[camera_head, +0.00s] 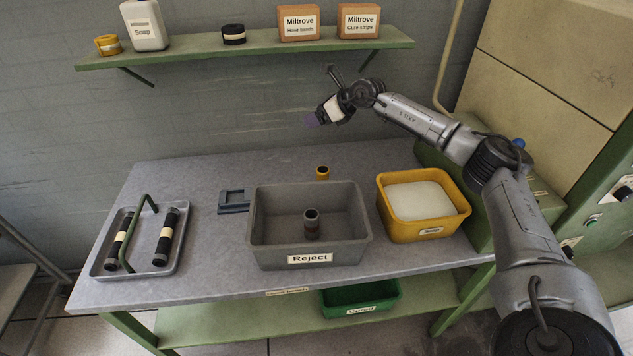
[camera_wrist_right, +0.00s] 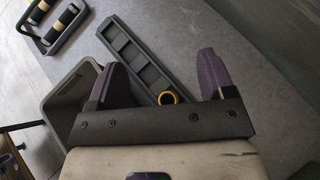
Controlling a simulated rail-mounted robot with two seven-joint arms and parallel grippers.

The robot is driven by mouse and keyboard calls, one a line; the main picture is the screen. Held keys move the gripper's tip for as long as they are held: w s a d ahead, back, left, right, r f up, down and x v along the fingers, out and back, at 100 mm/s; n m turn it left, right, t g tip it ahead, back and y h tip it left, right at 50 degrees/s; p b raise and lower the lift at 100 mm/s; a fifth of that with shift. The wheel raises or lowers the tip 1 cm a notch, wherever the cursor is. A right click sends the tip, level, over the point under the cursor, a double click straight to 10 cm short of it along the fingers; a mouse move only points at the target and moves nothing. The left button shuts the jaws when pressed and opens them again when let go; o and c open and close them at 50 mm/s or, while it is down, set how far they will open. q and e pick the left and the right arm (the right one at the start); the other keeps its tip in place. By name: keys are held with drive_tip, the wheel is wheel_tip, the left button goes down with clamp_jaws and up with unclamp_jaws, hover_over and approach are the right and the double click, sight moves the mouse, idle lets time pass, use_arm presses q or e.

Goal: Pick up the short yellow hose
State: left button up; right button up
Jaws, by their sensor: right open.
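The short yellow hose (camera_head: 323,172) is a small yellow piece with a dark opening, standing on the grey bench behind the Reject bin. It shows as a yellow ring in the right wrist view (camera_wrist_right: 167,98), between the fingers in the picture and partly covered by the gripper's dark crossbar. My right gripper (camera_head: 312,119) is high above the back of the bench, apart from the hose. Its purple fingers are spread and empty in the right wrist view (camera_wrist_right: 163,66). My left gripper is in neither view.
The grey Reject bin (camera_head: 262,249) holds a dark hose piece (camera_head: 311,224). A yellow bin (camera_head: 408,233) with white contents stands right. A slotted blue-grey holder (camera_head: 233,208) and a handled tray (camera_head: 141,270) with two black-and-cream hoses are left. A loaded shelf (camera_head: 262,51) hangs behind.

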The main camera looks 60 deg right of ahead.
drive_tip(key=s+f+n+g, duration=0.2)
drive_tip(key=s+f+g, duration=0.3)
drive_tip(key=s+g, duration=0.15)
drive_tip(key=n+b, duration=0.1)
hover_over(324, 171)
drive_tip(key=s, duration=0.2)
drive_tip(key=f, duration=0.8)
drive_tip(key=shift+w+a+f, duration=0.1)
drive_tip(key=shift+a+f, duration=0.3)
drive_tip(key=x, duration=0.1)
drive_tip(key=b+x, duration=0.1)
drive_tip(key=x, duration=0.2)
drive_tip(key=shift+s+f, duration=0.2)
drive_tip(key=shift+s, duration=0.05)
drive_tip(key=shift+w+f+b, duration=0.25)
drive_tip(key=shift+f+b, duration=0.05)
drive_tip(key=shift+f, duration=0.1)
drive_tip(key=shift+c, duration=0.8)
drive_tip(key=c, duration=1)
